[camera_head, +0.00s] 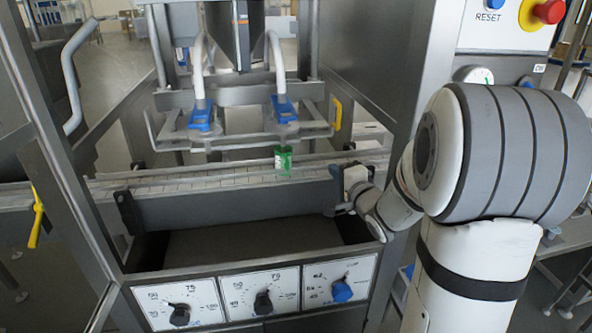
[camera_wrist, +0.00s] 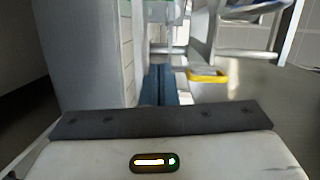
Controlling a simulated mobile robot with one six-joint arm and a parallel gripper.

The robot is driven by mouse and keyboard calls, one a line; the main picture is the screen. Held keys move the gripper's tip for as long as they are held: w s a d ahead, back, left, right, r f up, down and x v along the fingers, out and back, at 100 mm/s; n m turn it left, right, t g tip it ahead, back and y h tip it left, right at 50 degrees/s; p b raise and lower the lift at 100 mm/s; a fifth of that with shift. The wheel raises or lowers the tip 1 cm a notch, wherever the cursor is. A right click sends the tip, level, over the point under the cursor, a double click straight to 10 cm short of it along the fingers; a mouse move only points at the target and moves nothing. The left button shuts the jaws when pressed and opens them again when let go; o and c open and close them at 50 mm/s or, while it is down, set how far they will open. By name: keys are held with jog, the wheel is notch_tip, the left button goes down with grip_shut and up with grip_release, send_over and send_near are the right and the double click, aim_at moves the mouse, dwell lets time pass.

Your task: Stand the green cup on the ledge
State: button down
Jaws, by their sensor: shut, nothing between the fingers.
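The green cup (camera_head: 283,159) has a pale patch on its left side. It stands upright on the conveyor (camera_head: 225,178), below the right filling nozzle, in the head view. My gripper (camera_head: 338,209) is to the right of the cup and lower, by the front side of the conveyor, apart from the cup. In the wrist view its two dark blue fingers (camera_wrist: 159,80) are together with nothing between them. I cannot pick out the cup for certain in the wrist view. I cannot tell which surface is the ledge.
Blue-fitted nozzles (camera_head: 200,118) hang over the conveyor. A metal trough (camera_head: 235,242) lies in front of it, above a panel of dials (camera_head: 262,300). A yellow handle (camera_head: 37,216) is at the left.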

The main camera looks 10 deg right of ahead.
jog(key=shift+m+y, duration=0.3)
jog(key=shift+y, duration=0.1)
jog(key=x, duration=0.9)
jog(key=shift+w+a+f, duration=0.1)
jog(key=shift+w+f, duration=0.15)
jog(key=shift+f, duration=0.05)
jog(key=a, duration=0.3)
jog(key=shift+w+a+b, duration=0.1)
jog(key=shift+w+b, duration=0.2)
jog(key=shift+b, duration=0.05)
jog(key=shift+a, duration=0.45)
